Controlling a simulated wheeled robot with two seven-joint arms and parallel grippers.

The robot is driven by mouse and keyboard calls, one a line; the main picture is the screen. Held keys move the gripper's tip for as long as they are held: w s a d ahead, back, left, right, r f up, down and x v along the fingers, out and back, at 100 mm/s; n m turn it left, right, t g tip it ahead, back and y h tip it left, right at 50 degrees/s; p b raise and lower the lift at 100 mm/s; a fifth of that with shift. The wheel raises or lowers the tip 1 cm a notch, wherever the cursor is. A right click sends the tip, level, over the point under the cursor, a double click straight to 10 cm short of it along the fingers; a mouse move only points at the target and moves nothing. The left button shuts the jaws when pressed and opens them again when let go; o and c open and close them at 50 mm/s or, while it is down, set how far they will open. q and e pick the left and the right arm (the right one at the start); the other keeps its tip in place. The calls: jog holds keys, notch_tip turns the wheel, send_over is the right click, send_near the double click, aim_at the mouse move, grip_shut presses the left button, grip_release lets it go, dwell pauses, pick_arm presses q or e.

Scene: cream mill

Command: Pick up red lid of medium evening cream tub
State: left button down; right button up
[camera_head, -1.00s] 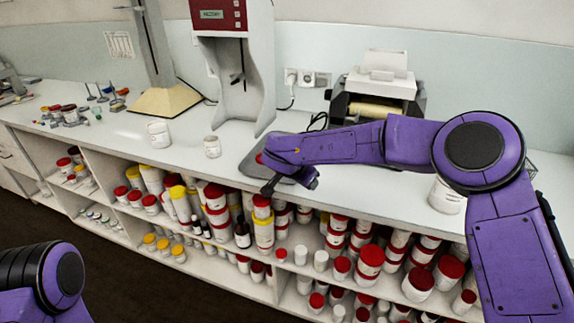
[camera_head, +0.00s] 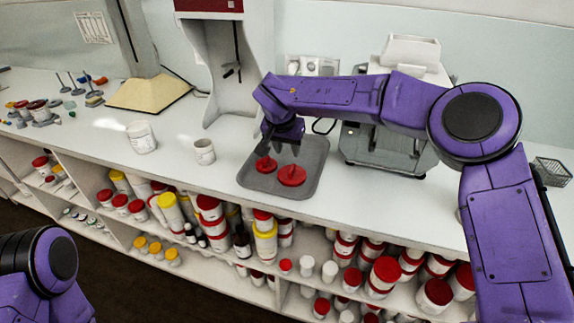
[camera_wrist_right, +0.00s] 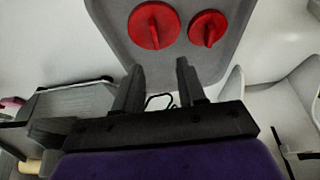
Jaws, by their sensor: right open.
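Two red lids with raised grip bars lie on a grey tray (camera_head: 313,157) on the counter. The larger red lid (camera_head: 292,176) is on the right in the head view and on the left in the wrist view (camera_wrist_right: 150,27). The smaller red lid (camera_head: 265,165) also shows in the wrist view (camera_wrist_right: 208,28). I cannot read which one belongs to the medium evening cream tub. My right gripper (camera_head: 283,146) is open and empty above the tray's back part. In the wrist view its fingertips (camera_wrist_right: 158,66) are apart, closest to the larger lid. My left gripper is out of view.
Two white lidless tubs (camera_head: 141,138) (camera_head: 204,152) stand left of the tray. A pale machine (camera_head: 226,75) rises behind it, and a grey device (camera_head: 385,150) stands to its right. Shelves below hold many red- and yellow-lidded tubs. The counter's front strip is clear.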

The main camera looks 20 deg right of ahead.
aim_at(292, 169)
jog(key=shift+d+f, duration=0.2)
jog(key=shift+f, duration=0.4)
jog(key=shift+d+f, duration=0.2)
jog(key=shift+f, duration=0.4)
jog(key=shift+s+d+f, duration=0.15)
jog(key=shift+f, duration=0.15)
jog(key=p+x, duration=0.1)
jog(key=x, duration=0.2)
jog(key=p+x, duration=0.1)
jog(key=x, duration=0.2)
jog(key=shift+a, duration=0.2)
pick_arm(q)
jog(key=shift+s+r, duration=0.25)
jog(key=shift+r, duration=0.35)
jog(key=shift+s+r, duration=0.2)
jog(key=shift+r, duration=0.4)
pick_arm(e)
jog(key=shift+r, duration=0.1)
jog(key=shift+c, duration=0.3)
grip_shut()
